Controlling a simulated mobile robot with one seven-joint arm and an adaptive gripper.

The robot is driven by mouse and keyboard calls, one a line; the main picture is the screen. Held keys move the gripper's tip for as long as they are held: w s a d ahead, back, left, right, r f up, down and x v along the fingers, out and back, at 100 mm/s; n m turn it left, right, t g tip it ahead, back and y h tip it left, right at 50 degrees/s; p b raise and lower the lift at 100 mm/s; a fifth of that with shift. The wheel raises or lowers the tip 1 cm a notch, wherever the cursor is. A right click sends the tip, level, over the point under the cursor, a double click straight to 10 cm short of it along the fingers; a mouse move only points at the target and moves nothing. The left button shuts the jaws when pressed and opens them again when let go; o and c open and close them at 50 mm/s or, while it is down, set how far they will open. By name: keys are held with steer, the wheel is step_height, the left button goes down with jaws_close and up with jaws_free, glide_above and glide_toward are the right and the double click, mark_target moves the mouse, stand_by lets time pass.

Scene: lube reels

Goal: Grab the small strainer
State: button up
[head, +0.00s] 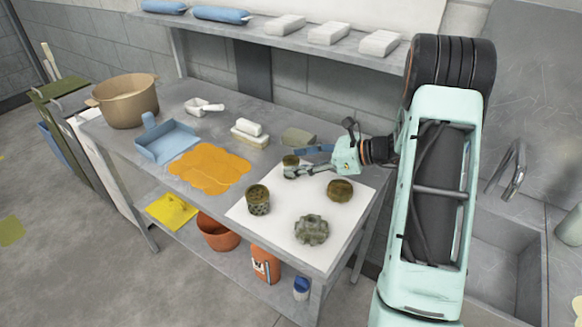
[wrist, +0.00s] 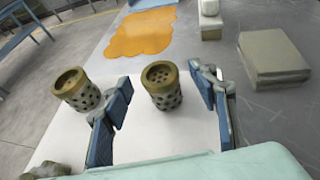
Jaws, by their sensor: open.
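The small strainer (head: 290,161), an olive-brown perforated cylinder, stands upright on the white sheet (head: 240,213) on the workbench. In the wrist view the strainer (wrist: 162,88) appears between the two blue-padded fingers of my gripper (wrist: 164,104), with space visible on both sides. In the head view my gripper (head: 305,163) reaches in from the right at the strainer, and one finger partly covers it. The fingers are open. A similar, larger-looking perforated cylinder (head: 258,199) stands nearby, left of my gripper in the wrist view (wrist: 78,90).
A round brownish part (head: 340,190) and a lumpy grey-green part (head: 311,230) lie on the sheet. A grey-green block (head: 298,137) sits behind. An orange cloth (head: 210,172), a blue dustpan (head: 168,141) and a tan pot (head: 126,101) are farther left.

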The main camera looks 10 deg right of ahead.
steer(key=shift+c, duration=0.5)
steer(key=c, duration=1.2)
steer(key=shift+r, duration=0.1)
steer(key=shift+c, duration=0.2)
